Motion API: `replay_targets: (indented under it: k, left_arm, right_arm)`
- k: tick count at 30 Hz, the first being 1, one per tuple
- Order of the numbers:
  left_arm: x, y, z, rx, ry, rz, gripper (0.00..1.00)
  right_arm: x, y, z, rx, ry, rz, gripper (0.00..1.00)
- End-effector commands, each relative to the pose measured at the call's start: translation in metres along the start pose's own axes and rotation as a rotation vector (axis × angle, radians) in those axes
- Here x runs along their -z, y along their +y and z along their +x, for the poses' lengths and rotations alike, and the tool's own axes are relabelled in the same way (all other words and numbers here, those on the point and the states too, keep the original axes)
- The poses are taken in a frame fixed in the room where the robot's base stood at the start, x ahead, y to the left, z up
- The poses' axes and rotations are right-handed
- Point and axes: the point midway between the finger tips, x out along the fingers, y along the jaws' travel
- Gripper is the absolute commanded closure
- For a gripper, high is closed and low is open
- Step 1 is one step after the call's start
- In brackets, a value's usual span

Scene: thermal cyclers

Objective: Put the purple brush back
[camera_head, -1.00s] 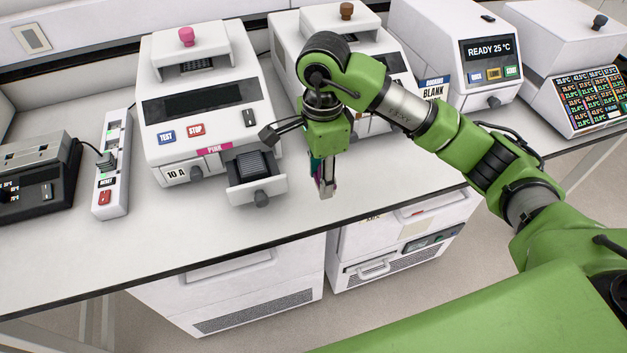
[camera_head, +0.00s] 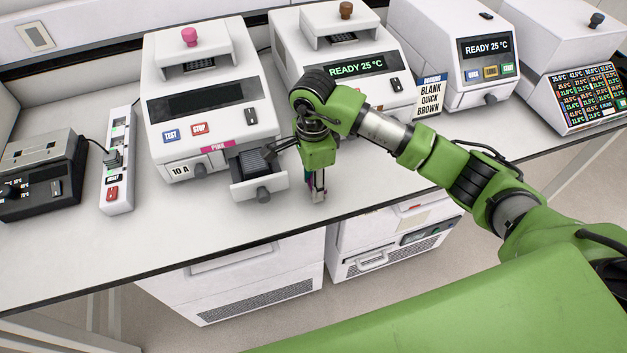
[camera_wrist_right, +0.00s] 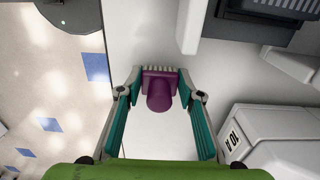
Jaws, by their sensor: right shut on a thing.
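The purple brush (camera_wrist_right: 160,92) is between the teal-padded fingers of my right gripper (camera_wrist_right: 160,78) in the right wrist view, with its round knob toward the camera and pale bristles or teeth along its far edge. In the head view my right gripper (camera_head: 318,194) points down over the front of the bench, just right of the open drawer (camera_head: 258,185) of the pink-labelled cycler (camera_head: 205,95). Only a thin sliver of the brush shows there. My left gripper is not in view.
A second cycler (camera_head: 360,66) reading READY 25 °C stands behind my arm, with another cycler (camera_head: 485,45) and a BLANK QUICK BROWN sign (camera_head: 430,97) to its right. A power strip (camera_head: 118,165) and a dark device (camera_head: 42,175) are at left. Bare bench (camera_head: 190,225) runs along the front edge.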

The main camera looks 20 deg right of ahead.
Motion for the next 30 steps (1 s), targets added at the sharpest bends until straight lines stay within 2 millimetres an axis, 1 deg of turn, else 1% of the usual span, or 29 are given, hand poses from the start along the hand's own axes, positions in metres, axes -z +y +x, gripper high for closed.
replay_targets:
  k: [1,2,3,12,16,17,18,20,24,30]
  left_arm:
    - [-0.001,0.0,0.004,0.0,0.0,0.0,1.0]
    - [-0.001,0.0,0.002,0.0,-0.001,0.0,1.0]
    - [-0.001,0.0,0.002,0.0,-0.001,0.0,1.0]
    - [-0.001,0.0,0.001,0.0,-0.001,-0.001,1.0]
    - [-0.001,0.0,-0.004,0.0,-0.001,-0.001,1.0]
    - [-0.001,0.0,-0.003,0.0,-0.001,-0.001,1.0]
    - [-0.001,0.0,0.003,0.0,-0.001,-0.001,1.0]
    - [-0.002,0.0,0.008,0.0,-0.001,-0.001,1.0]
    - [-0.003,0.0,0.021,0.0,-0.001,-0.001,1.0]
    - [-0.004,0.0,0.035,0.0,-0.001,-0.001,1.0]
  right_arm:
    - [0.0,0.0,0.003,0.001,0.0,0.0,0.86]
    - [0.0,0.0,0.002,0.0,0.0,0.0,0.58]
    - [0.0,0.0,0.001,0.0,0.0,0.0,0.49]
    - [0.0,0.0,0.001,0.0,0.0,0.0,0.49]
    - [0.0,0.0,-0.004,0.0,0.0,0.0,0.49]
    - [0.0,0.0,-0.005,0.001,-0.001,0.0,0.49]
    - [0.0,-0.001,-0.008,0.004,-0.001,0.0,0.49]
    - [0.0,-0.002,-0.018,0.006,-0.001,-0.002,0.49]
    - [0.0,-0.002,-0.049,0.009,-0.001,-0.002,0.49]
    - [0.0,-0.002,-0.092,0.006,0.0,0.0,0.49]
